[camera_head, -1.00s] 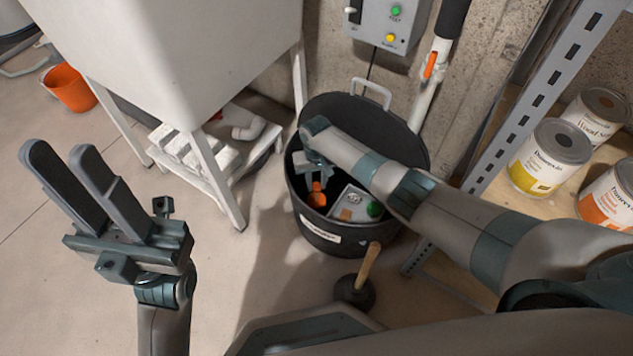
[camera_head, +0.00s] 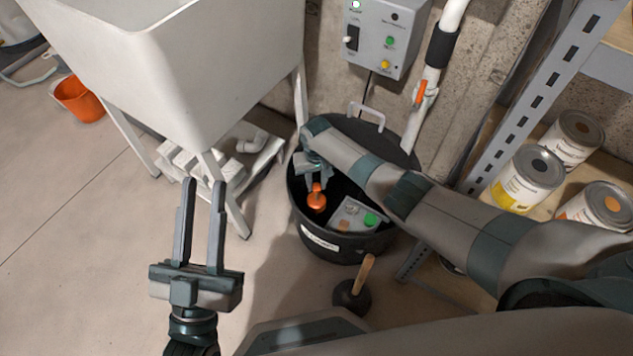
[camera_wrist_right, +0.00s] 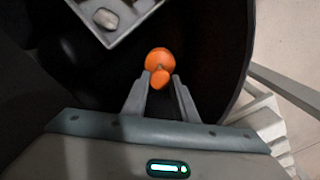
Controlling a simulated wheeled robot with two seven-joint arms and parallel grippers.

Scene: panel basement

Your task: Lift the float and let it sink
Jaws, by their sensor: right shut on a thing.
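The orange float (camera_head: 316,200) is inside the black bin (camera_head: 334,244), near its left side. It also shows in the right wrist view (camera_wrist_right: 159,62), with a small orange knob between the fingertips. My right gripper (camera_head: 316,182) reaches down into the bin and is shut on the float's top. In the right wrist view the gripper (camera_wrist_right: 160,82) has a finger on each side of the knob. My left gripper (camera_head: 204,190) is open and empty above the floor, left of the bin. The dark inside of the bin hides what is under the float.
A grey box with a green button (camera_head: 356,216) sits in the bin, right of the float. A plunger (camera_head: 354,288) stands in front. A white sink (camera_head: 190,70) is at left, a control box (camera_head: 386,38) behind, and a shelf with paint cans (camera_head: 528,178) at right.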

